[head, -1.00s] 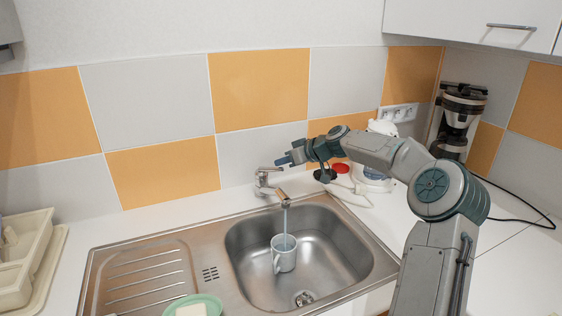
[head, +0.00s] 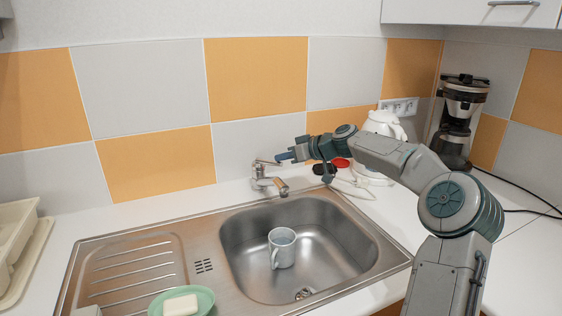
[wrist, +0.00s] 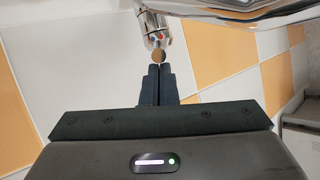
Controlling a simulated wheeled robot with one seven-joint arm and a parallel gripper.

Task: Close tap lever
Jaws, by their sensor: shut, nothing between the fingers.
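The tap (head: 266,182) stands behind the sink, with its spout pointing toward the basin. No water stream shows below the spout now. The tap lever (head: 264,163) is on top of the tap. My gripper (head: 281,158) is shut and empty, its tip right at the lever; I cannot tell whether they touch. In the wrist view the shut fingers (wrist: 158,70) point at the tap (wrist: 152,27), with a round brownish end (wrist: 158,55) just ahead of the fingertips.
A white mug (head: 282,247) stands in the metal sink (head: 340,270). A green dish (head: 203,296) with soap (head: 181,306) is at the front. A white kettle (head: 384,125) and a coffee maker (head: 459,112) stand right. A dish rack (head: 18,245) is left.

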